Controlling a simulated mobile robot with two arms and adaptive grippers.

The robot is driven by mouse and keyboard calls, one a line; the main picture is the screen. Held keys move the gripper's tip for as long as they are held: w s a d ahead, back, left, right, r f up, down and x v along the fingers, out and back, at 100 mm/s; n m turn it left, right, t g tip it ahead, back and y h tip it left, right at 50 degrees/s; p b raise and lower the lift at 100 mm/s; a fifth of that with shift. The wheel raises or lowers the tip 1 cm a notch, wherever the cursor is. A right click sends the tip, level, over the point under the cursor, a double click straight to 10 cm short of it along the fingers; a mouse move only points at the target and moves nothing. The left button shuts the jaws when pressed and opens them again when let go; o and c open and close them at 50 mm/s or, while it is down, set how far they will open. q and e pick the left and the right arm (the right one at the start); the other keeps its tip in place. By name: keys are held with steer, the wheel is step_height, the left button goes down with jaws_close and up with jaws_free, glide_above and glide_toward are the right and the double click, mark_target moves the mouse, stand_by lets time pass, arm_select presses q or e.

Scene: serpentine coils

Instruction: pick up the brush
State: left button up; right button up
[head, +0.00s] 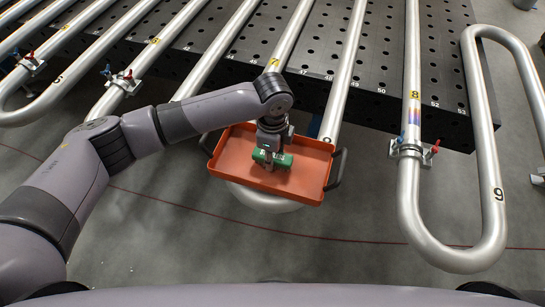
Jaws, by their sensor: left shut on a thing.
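The brush (282,160) shows as a small green block in the head view. It is in or just above the orange tray (312,174); I cannot tell whether it touches the tray floor. My left gripper (269,162) points down over the tray and is shut on the brush, hiding its middle. The brush's underside and bristles cannot be made out. My right gripper is not in view.
The tray has raised walls and dark handles at both sides. Silver serpentine pipes (345,75) with painted numbers run over a black perforated table (385,70). Grey floor lies open in front.

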arm_select(q)
jaws_close()
steer(key=shift+r, duration=0.15)
step_height(320, 180, up, 20)
steer(key=b, duration=0.4)
steer(key=shift+o, duration=1.8)
jaws_free()
steer(key=c, duration=0.4)
steer(key=shift+w, duration=0.1)
steer(key=shift+c, duration=0.3)
